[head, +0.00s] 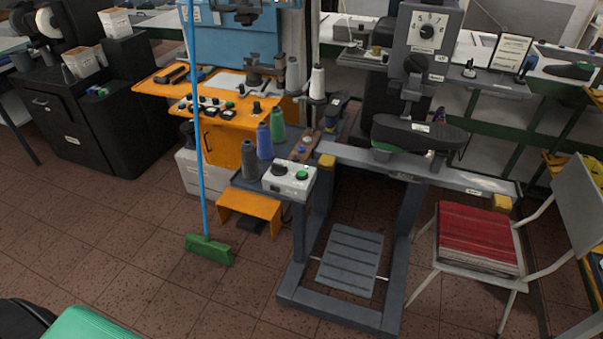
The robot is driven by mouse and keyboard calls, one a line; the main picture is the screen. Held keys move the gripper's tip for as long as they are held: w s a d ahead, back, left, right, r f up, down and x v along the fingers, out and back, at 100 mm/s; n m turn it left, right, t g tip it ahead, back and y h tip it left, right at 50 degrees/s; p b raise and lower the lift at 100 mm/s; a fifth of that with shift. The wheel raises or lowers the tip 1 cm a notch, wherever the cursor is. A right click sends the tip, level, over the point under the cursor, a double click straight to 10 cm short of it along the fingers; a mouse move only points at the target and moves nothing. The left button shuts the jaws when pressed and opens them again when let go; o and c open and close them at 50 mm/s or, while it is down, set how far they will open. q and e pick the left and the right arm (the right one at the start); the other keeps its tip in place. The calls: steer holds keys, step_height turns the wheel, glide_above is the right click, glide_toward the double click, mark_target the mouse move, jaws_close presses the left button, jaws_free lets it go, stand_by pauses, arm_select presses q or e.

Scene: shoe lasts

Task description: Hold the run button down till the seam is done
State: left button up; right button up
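A white control box (288,184) stands on the grey machine bench near the middle of the head view. A green button (302,175) and a black button or knob (279,169) sit on its top; I cannot read any label saying which is run. To its right is a grey machine head (427,32) with a numbered dial. Below that head is a dark shoe-shaped piece (420,133) with green under it. The seam itself is too small to make out. Neither of my grippers is in view, and nothing touches the buttons.
Thread cones, including a blue one (264,141), stand just behind and left of the box. A broom (208,248) stands upright to the left. A chair with red cloth (475,240) stands to the right, and a treadle (350,260) lies below.

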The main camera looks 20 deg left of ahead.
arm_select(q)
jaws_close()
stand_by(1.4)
